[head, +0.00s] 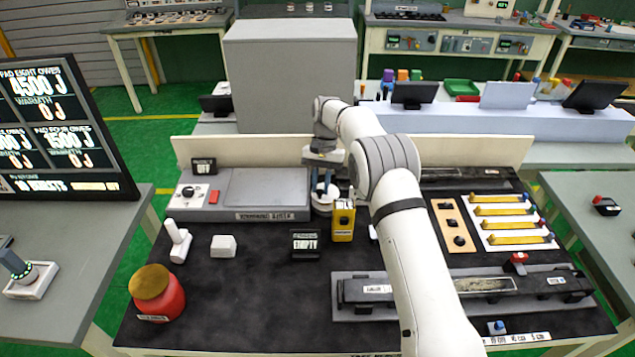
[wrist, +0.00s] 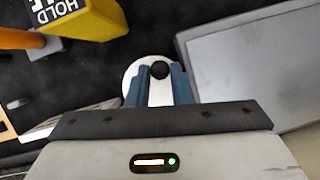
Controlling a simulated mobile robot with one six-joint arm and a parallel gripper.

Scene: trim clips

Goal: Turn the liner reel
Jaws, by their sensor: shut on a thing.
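The liner reel appears to be the white round piece (wrist: 130,74) with a black knob at its middle in the wrist view. My gripper (wrist: 160,76) has its two blue fingers closed on the white part of this reel, one on each side. In the head view my gripper (head: 324,181) reaches down at the back of the black bench top, and the white reel (head: 322,208) shows partly below it. My arm and gripper hide much of the reel there.
A grey flat-topped unit (head: 268,187) stands just left of the reel. A red jar (head: 157,293) is at front left.

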